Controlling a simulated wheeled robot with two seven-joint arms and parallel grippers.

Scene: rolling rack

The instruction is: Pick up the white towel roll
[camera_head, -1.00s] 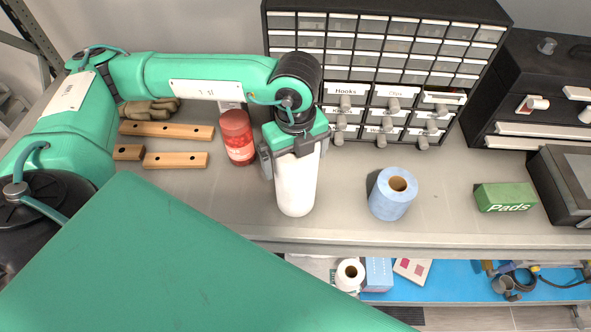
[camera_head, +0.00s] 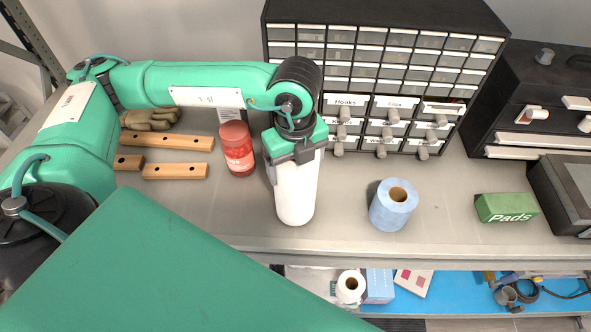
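A tall white cylinder (camera_head: 296,196) stands upright on the upper shelf; its top is hidden by my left gripper (camera_head: 298,152). The dark fingers sit around its upper end, the left one close against its side. I cannot tell whether they press on it. A smaller white roll with a dark core hole (camera_head: 350,285) stands on the lower shelf, below the front edge and clear of my gripper. My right gripper is out of view.
A blue roll (camera_head: 392,208) stands right of the cylinder, a red-lidded jar (camera_head: 237,150) left of it. Wooden bars (camera_head: 176,172) lie further left. A drawer cabinet (camera_head: 390,95) is behind. A green Pads box (camera_head: 506,208) is at right, with free shelf between.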

